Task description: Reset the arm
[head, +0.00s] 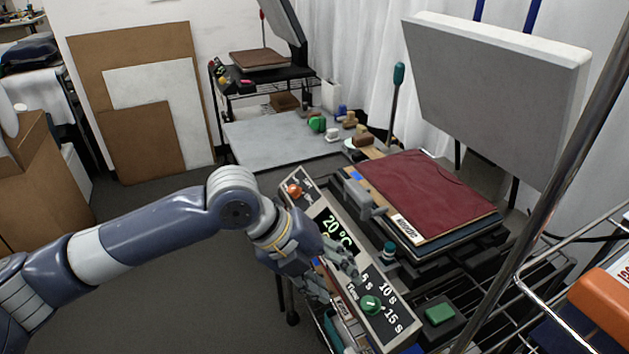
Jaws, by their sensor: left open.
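My left arm comes in from the left, and my left gripper (338,275) is open beside the control panel (318,210) of a heat press. Its fingers are over the middle of the panel, near a green knob (371,304); I cannot tell whether they touch anything. The panel shows "20 °C" and dial marks such as 5 s, 10 s and 15 s, with an orange knob (294,191) at its far end. My right gripper is not in view.
The press bed holds a dark red cloth (425,196), with the raised grey platen (490,90) above. A green button (439,314) is at the front. A metal rack (560,240) and orange object (600,308) stand at right. A grey table (270,138) is behind. Floor at left is clear.

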